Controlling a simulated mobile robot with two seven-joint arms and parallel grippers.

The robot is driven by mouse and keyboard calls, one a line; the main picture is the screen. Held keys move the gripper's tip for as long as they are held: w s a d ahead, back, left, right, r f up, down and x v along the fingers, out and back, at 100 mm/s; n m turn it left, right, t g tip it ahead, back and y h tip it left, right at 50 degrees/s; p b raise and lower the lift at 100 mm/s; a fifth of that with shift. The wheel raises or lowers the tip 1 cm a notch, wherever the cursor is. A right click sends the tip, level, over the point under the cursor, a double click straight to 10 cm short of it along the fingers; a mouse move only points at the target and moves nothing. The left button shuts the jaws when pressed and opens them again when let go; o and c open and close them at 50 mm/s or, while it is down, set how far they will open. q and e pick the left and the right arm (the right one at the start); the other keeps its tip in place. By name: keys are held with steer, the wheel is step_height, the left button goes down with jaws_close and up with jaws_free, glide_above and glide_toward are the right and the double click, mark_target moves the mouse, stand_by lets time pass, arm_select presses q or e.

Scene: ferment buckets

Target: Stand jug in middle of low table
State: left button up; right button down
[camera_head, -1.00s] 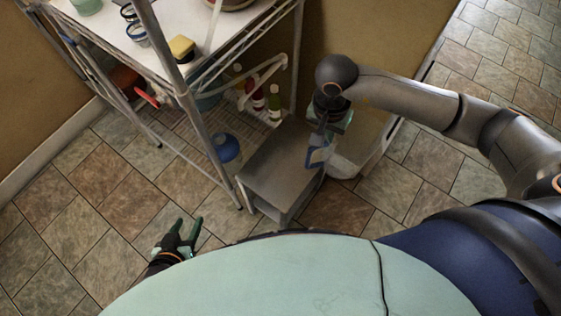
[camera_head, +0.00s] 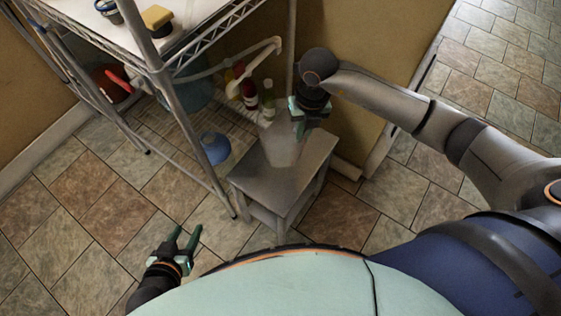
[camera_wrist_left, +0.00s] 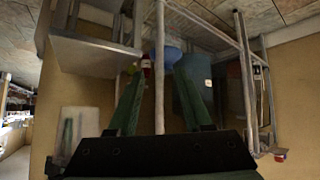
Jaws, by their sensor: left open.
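The low table (camera_head: 310,155) is a small grey table beside the wire shelf. A pale, see-through jug (camera_head: 283,148) shows upright over the middle of its top; I cannot tell whether its base touches the table. My right gripper (camera_head: 300,122) is just above and to the right of the jug, close to its upper edge. Its fingers are mostly hidden, so its grip is unclear. My left gripper (camera_head: 187,240) is open and empty above the floor, left of the table. Its spread green fingers also show in the left wrist view (camera_wrist_left: 157,95). The table is at upper left there (camera_wrist_left: 95,57).
The wire shelf (camera_head: 190,125) stands left of the table, with a post near its corner. Several bottles (camera_head: 250,92) stand on the lower rack. A blue round object (camera_head: 215,147) is by the shelf. A tan wall is behind; tiled floor is clear at left and right.

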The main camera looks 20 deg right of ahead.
steer(key=f+m, duration=0.1)
steer(key=m, duration=0.1)
steer(key=w+f+m+b, duration=0.1)
steer(key=m, duration=0.1)
steer(key=shift+a+f+m, duration=0.15)
steer(key=shift+a+m, duration=0.05)
steer(key=shift+m, duration=0.1)
steer(key=m, duration=0.2)
steer(key=f+m+b, duration=0.1)
steer(key=shift+w+a+f+m+b, duration=0.1)
steer(key=shift+w+m+b, duration=0.2)
steer(key=shift+w+m, duration=0.1)
steer(key=shift+f+m, duration=0.2)
steer(key=shift+m, duration=0.1)
step_height(320, 180, down, 6)
steer(key=shift+f+b, duration=0.15)
steer(key=shift+b, duration=0.7)
step_height(320, 180, down, 3)
steer(key=shift+f+b, duration=0.1)
steer(key=shift+b, duration=0.4)
arm_select(q)
steer(key=w+r+m+t, duration=0.1)
steer(key=w+r+t, duration=0.3)
steer(key=w+r, duration=0.1)
steer(key=shift+w+h, duration=0.4)
steer(key=shift+w, duration=0.05)
arm_select(e)
steer(key=shift+f, duration=0.1)
